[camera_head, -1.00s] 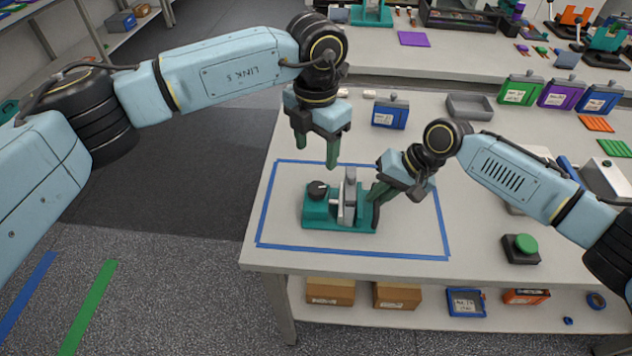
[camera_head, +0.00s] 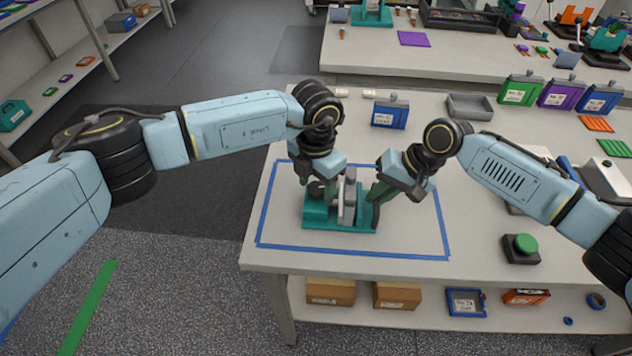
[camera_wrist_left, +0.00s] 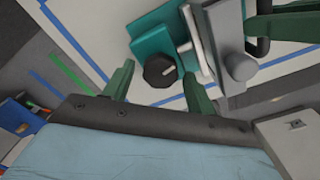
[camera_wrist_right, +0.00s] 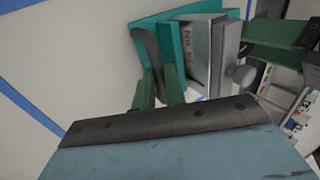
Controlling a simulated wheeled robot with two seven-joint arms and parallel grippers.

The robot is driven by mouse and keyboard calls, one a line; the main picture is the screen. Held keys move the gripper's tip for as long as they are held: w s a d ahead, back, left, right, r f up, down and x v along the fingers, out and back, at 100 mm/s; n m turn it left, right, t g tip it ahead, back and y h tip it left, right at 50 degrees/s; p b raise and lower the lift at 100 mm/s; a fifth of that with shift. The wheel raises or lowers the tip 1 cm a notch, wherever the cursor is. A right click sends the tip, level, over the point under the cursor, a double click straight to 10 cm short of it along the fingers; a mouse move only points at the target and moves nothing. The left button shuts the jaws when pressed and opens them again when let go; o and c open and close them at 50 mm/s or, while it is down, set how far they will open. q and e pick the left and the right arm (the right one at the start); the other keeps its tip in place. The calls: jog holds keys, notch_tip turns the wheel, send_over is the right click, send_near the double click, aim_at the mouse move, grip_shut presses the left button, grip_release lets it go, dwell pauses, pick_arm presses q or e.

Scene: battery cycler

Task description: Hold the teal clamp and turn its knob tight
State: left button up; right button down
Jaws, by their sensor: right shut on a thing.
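The teal clamp (camera_head: 352,224) stands on the table inside a blue tape outline, with a grey metal block (camera_head: 349,200) on it. Its round black knob (camera_wrist_left: 160,70) with a white mark shows in the left wrist view; in the head view (camera_head: 316,188) my left gripper partly covers it. My left gripper (camera_head: 319,184) is open above the clamp's left end, its fingers (camera_wrist_left: 158,84) on either side of the knob with gaps. My right gripper (camera_head: 375,191) is shut on the clamp's dark upright handle (camera_wrist_right: 147,45), at the clamp's right end.
A black box with a green button (camera_head: 521,246) stands at the right front of the table. Blue tape (camera_head: 350,253) outlines the work area, with bare table around the clamp.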

aim_at(316, 187)
pick_arm(q)
jog(key=c, duration=0.8)
jog(key=shift+c, duration=0.2)
jog(key=shift+m, duration=0.4)
jog(key=m, duration=0.4)
jog(key=shift+m, duration=0.3)
jog(key=shift+o, duration=0.2)
jog(key=shift+w+m, duration=0.1)
jog(key=shift+m, duration=1.9)
jog(key=shift+c, duration=0.2)
jog(key=o, duration=1)
notch_tip(316, 187, up, 12)
